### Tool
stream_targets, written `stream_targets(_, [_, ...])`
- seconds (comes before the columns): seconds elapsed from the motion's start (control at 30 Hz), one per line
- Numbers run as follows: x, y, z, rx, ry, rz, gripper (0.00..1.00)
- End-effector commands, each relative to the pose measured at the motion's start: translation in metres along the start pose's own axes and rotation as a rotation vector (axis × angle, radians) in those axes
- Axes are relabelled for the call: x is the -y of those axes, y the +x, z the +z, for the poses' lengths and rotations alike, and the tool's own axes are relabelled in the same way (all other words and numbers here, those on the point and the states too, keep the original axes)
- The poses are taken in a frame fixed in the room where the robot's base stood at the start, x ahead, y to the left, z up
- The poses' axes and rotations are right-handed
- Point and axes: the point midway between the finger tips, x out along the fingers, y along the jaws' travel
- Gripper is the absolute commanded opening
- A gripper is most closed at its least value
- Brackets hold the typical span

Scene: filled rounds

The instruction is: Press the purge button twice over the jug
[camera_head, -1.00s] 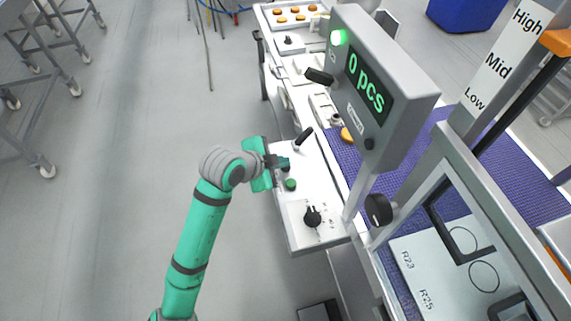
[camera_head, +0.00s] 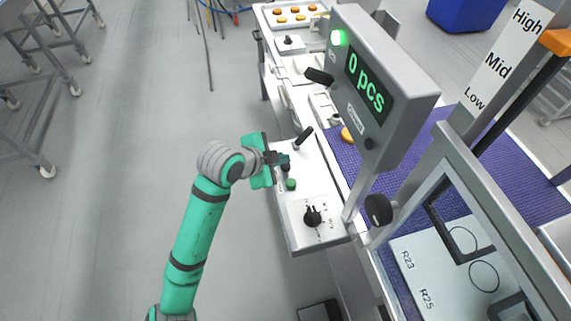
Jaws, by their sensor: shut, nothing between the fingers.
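My gripper (camera_head: 283,159) is shut and empty at the left edge of a white control panel. Its fingertips are just above a dark button (camera_head: 286,168) and partly cover it. I cannot tell whether they touch it. A green button (camera_head: 291,184) sits just in front of the dark one. No label on the panel is readable, so I cannot tell which is the purge button. I cannot make out a jug.
The white panel (camera_head: 311,194) also carries a black rotary knob (camera_head: 313,216) and a black-handled lever (camera_head: 303,138). A grey display box (camera_head: 392,85) reading "0 pcs" overhangs its right side. A purple belt (camera_head: 506,150) lies right.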

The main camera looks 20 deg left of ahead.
Motion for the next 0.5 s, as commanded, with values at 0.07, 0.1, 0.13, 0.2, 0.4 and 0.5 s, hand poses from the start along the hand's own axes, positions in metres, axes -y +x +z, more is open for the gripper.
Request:
stream_targets(0.07, [0.001, -0.0014, -0.0013, 0.0, 0.001, 0.0, 0.0])
stream_targets(0.1, [0.0011, -0.0016, -0.0014, 0.0, 0.0, 0.0, 0.0])
stream_targets(0.13, [0.0011, -0.0016, -0.0013, 0.0, 0.0, 0.0, 0.0])
stream_targets(0.2, [0.0011, -0.0015, -0.0012, 0.0, 0.0, 0.0, 0.0])
stream_targets(0.4, [0.0023, -0.0029, -0.0023, 0.0, 0.001, -0.001, 0.0])
stream_targets(0.5, [0.0062, -0.0077, -0.0059, 0.0, 0.003, -0.002, 0.0])
